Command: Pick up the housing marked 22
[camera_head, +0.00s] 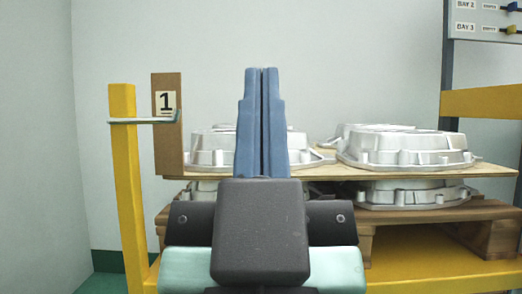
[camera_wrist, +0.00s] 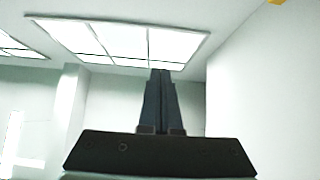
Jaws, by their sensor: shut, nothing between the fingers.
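Several silver cast housings sit in two layers on a pallet. In the head view one upper housing (camera_head: 215,148) stands at the left, partly hidden behind my gripper, and another upper housing (camera_head: 405,148) stands at the right. A lower housing (camera_head: 415,194) shows under the board. No mark 22 can be read on any of them. My gripper (camera_head: 262,72) points upward in front of the pallet, its two blue fingers together and empty. In the wrist view my gripper (camera_wrist: 160,73) points toward the ceiling lights, with no housing in sight.
A plywood board (camera_head: 340,171) separates the layers above the wooden pallet (camera_head: 385,214). A yellow post (camera_head: 126,180) and a brown board with a "1" sign (camera_head: 166,103) stand at the left. A panel labelled BAY 2 and BAY 3 (camera_head: 485,20) is at the upper right.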

